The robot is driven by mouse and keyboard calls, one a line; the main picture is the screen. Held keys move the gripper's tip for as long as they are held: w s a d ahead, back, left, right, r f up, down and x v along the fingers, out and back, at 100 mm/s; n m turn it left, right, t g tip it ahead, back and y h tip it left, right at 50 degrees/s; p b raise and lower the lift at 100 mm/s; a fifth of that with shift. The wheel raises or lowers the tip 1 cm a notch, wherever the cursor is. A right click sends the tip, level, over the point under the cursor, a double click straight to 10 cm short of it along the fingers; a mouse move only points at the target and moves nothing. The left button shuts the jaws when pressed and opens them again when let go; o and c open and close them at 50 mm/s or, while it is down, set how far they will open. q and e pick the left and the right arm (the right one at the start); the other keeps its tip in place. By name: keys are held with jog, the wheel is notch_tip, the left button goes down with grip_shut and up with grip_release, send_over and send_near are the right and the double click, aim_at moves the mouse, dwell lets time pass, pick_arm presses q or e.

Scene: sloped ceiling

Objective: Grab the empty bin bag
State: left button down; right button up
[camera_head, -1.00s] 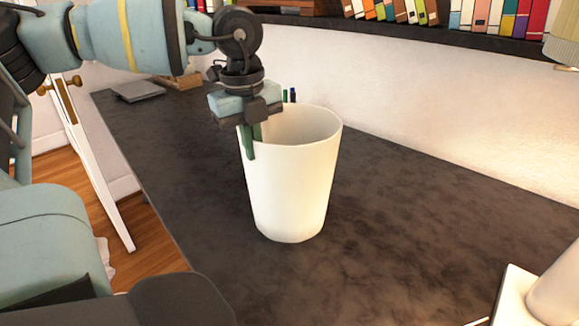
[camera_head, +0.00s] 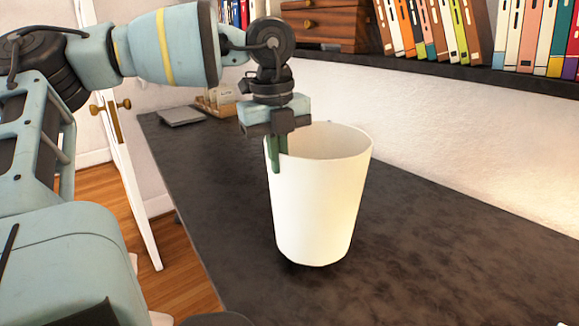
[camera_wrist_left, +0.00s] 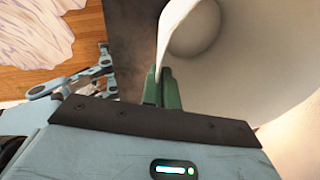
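A plain white bin (camera_head: 320,205) is over the dark counter, upright or nearly so. A dark shadow under its base suggests it is slightly raised. In the left wrist view its pale interior (camera_wrist_left: 230,70) looks empty. My left gripper (camera_head: 277,158) points down at the bin's left rim, with its green fingers (camera_wrist_left: 162,88) on either side of the wall, shut on it. A white crumpled thing (camera_wrist_left: 32,35) lies on the wooden floor; I cannot tell if it is a bag. My right gripper is not in view.
The dark counter (camera_head: 430,270) is clear to the right of the bin. A shelf with several books (camera_head: 430,30) runs along the wall above. A grey flat item (camera_head: 181,116) and a wooden holder (camera_head: 218,100) stand at the back left. A white door (camera_head: 130,190) is at left.

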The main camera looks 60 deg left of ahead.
pick_arm(q)
jog(key=s+a+r+b, duration=0.1)
jog(key=s+a+b, duration=0.1)
jog(key=s+a, duration=0.7)
jog(key=shift+s+a+r+b, duration=0.2)
jog(key=shift+s+b, duration=0.1)
jog(key=shift+s, duration=0.5)
